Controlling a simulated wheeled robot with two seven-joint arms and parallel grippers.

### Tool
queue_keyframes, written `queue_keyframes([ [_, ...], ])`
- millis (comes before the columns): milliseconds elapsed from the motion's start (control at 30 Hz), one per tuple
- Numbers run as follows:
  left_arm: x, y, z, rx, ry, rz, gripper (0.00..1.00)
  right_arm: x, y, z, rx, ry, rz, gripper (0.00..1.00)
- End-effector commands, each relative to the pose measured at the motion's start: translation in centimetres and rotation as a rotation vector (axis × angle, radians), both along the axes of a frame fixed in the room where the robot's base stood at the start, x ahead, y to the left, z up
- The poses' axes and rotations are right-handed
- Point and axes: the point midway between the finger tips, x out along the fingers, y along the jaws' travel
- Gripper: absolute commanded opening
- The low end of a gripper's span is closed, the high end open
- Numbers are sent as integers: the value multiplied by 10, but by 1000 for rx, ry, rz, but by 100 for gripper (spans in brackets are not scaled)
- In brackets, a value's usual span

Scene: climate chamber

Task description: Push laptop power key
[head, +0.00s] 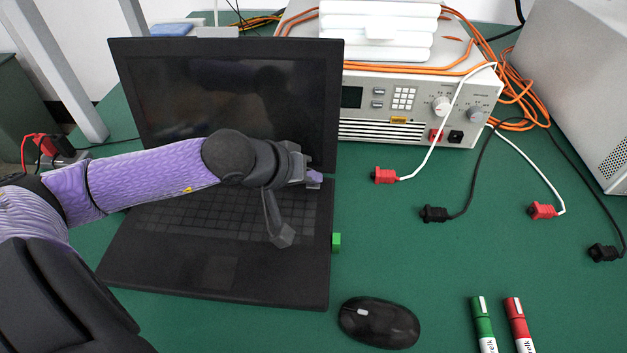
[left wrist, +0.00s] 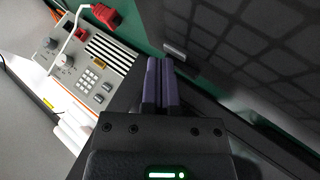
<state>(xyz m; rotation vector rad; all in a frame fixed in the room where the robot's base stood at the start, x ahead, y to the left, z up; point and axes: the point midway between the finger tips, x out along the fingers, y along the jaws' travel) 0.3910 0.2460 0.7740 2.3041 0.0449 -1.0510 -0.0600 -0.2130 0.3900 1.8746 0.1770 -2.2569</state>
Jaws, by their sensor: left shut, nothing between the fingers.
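The black laptop (head: 215,270) stands open on the green table, with its screen (head: 200,95) dark. My left gripper (head: 314,180) is over the upper right corner of the keyboard, close to the hinge. In the left wrist view its purple fingers (left wrist: 160,66) are together with nothing between them. A small grey bar-shaped key (left wrist: 175,49), likely the power key, lies just beyond and slightly right of the fingertips. I cannot tell whether they touch it. In the head view the key is hidden by the gripper. My right gripper is not in view.
A black mouse (head: 379,322) and a green (head: 483,325) and a red marker (head: 519,325) lie at the front. A power supply (head: 390,125) stands behind the laptop, with loose cables to its right. A green plug (head: 336,242) sits at the laptop's right edge.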

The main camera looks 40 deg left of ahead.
Motion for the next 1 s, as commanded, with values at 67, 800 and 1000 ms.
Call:
queue_keyframes([
  [67, 0, 0, 0, 0, 0, 0, 0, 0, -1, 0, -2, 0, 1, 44],
  [800, 0, 0, 4, 0, -2, -1, 0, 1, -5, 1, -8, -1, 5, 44],
  [1000, 0, 0, 10, -1, -1, -2, 0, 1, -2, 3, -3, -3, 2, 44],
])
